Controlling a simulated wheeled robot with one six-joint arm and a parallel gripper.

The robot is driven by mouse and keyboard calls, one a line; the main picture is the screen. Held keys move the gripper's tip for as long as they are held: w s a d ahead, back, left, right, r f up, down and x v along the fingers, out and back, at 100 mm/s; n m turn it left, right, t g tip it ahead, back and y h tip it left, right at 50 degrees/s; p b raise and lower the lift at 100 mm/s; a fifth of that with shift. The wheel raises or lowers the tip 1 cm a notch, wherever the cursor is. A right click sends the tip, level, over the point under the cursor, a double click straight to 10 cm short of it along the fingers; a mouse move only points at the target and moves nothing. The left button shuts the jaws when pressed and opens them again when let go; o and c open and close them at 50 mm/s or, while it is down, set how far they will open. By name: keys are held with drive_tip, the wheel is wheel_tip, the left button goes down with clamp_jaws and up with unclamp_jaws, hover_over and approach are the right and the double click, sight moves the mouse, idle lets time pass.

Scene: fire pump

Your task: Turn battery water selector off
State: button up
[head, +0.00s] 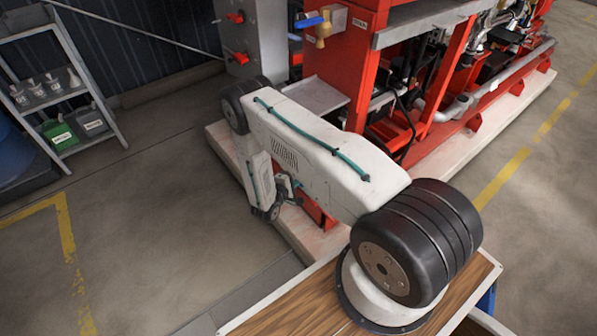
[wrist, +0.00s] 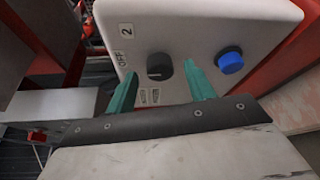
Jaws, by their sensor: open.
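In the wrist view, a round black selector knob (wrist: 159,67) sits on a pale grey panel (wrist: 195,25). Labels "2" and "OFF" (wrist: 124,58) are to its left, and small labels too blurred to read (wrist: 150,96) are below it. I cannot tell for sure which label the knob points at. My gripper (wrist: 161,70) is open, with one teal finger on each side of the knob. Gaps show between the fingers and the knob, and nothing is held. In the head view my arm hides the selector panel.
A blue button (wrist: 230,62) is on the panel just right of the right finger. In the head view, the red pump frame (head: 335,60) stands behind my arm, with a blue-handled valve (head: 312,22). A shelf (head: 60,90) is at left. The floor between is clear.

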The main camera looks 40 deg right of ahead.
drive_tip(key=v, duration=0.6)
idle(0.4)
